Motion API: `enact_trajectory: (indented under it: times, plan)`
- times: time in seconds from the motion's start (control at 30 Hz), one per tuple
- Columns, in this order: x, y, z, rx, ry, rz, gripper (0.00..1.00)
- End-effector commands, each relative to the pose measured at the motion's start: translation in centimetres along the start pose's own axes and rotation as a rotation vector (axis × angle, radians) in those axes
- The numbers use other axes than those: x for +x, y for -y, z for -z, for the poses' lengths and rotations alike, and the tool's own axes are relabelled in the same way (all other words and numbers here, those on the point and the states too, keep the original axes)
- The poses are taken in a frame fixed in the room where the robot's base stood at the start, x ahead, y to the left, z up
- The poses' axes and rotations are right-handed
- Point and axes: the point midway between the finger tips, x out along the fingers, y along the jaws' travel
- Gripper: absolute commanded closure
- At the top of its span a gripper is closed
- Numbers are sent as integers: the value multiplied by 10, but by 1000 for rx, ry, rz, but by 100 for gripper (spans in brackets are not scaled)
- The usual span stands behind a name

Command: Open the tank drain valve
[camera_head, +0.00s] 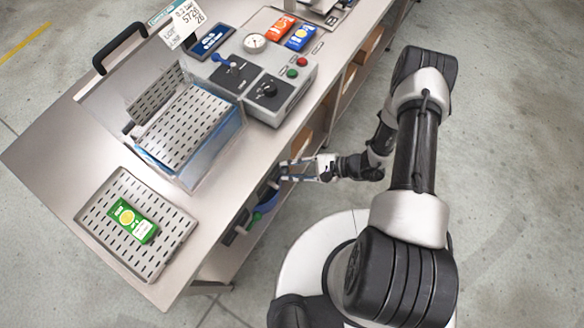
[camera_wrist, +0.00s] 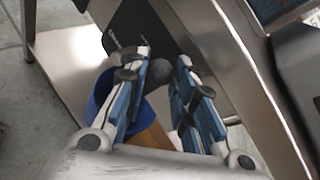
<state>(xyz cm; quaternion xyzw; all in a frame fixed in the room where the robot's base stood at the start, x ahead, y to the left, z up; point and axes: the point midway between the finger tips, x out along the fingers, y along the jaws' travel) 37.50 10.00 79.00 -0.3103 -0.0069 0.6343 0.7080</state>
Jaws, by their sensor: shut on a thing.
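The tank (camera_head: 222,160) is a clear-walled box with bluish contents and a perforated metal tray, set into the steel bench. My gripper (camera_head: 284,171) is at the bench's front side, below the top edge and beside the tank. In the wrist view my gripper (camera_wrist: 162,60) has its two fingers around a dark rounded part (camera_wrist: 159,76), which looks like the drain valve's handle. The fingers hide much of it, so its turn position cannot be told. A blue rounded thing (camera_head: 267,201) hangs or stands below; it also shows in the wrist view (camera_wrist: 101,92) behind the left finger.
A perforated tray (camera_head: 98,234) with a green packet (camera_head: 134,221) lies at the bench's near left. A control box (camera_head: 291,88) with knobs and buttons stands behind the tank. Orange (camera_head: 281,28) and blue (camera_head: 301,38) packets lie farther back. Floor to the right is clear.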

Motion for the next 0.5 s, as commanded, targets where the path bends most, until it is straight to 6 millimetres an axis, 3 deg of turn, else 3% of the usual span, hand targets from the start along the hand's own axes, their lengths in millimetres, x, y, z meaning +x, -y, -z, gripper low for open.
enact_trajectory:
  times: [0.5]
  plan:
    - [1,-1,-4,-26,-9,0,100]
